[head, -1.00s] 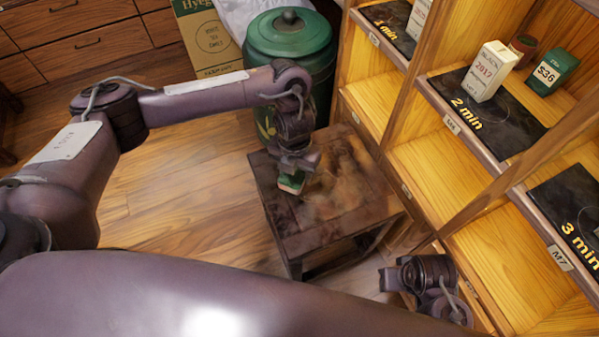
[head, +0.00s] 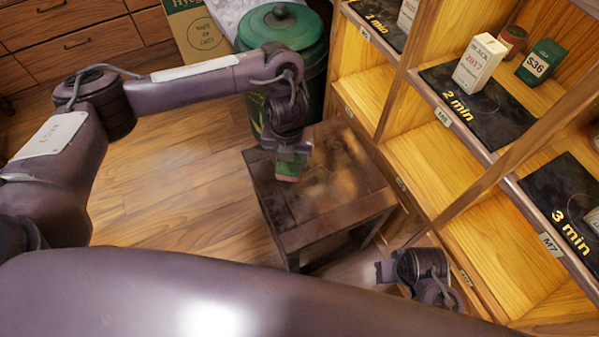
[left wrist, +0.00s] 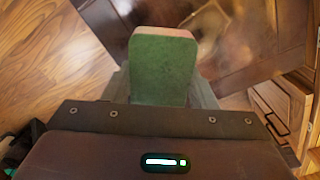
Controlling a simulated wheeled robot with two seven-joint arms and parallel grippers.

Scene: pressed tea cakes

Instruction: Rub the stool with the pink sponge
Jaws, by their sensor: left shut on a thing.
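The stool (head: 338,212) is a low, dark wooden one with a square top and a pale brown, dusty-looking patch in the middle. It also shows at the top of the left wrist view (left wrist: 235,50). My left gripper (head: 290,158) is over the far left part of the stool top, shut on the sponge (head: 288,171). The sponge has a green face, large in the left wrist view (left wrist: 162,70), and a pink edge. I cannot tell whether it touches the wood. My right gripper (head: 388,272) is right of the stool's near side; its fingers are unclear.
A green lidded canister (head: 283,40) stands just behind the stool. A wooden shelf unit (head: 440,165) is close on the right, holding tea boxes and dark mats marked in minutes. A cardboard box (head: 197,35) and drawers are at the back. Floor left of the stool is clear.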

